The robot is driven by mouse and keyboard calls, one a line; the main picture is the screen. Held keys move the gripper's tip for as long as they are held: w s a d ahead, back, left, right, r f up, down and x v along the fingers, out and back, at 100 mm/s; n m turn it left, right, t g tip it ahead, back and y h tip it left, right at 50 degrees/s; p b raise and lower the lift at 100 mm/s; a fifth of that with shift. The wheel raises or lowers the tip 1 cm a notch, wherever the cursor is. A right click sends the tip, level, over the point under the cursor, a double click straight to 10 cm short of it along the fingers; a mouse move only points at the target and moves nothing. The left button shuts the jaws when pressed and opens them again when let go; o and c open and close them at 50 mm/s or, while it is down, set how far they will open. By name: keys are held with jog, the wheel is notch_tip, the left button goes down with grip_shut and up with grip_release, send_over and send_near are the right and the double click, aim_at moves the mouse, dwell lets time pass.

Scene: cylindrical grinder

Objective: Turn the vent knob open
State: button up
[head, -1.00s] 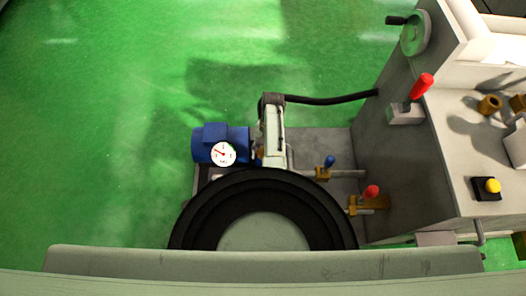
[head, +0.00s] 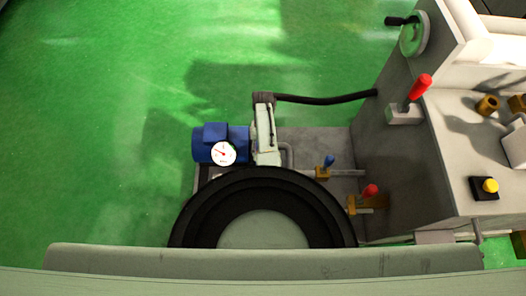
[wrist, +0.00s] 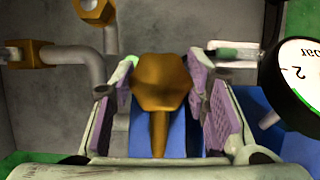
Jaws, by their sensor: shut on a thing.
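In the wrist view a brass, hexagon-headed knob (wrist: 160,80) with a narrow stem stands between the two purple-padded fingers of my gripper (wrist: 163,98). My gripper is shut on this knob. The fingers lie to its left and right; the exact contact on the pads is hard to see. In the head view the brass knob is not clearly visible. A pale jointed part (head: 265,135) with a dark top stands beside the blue motor there, and I cannot tell surely whether it belongs to my gripper.
A round gauge (wrist: 300,85) is close on the right in the wrist view, and it also shows on the blue motor (head: 209,132) in the head view. Grey pipes with brass fittings (wrist: 30,55) are at left. Blue-handled (head: 329,161) and red-handled (head: 370,191) valves sit beside the grey machine.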

jog(key=o, duration=1.1)
jog(key=shift+o, duration=0.2)
jog(key=v, duration=1.2)
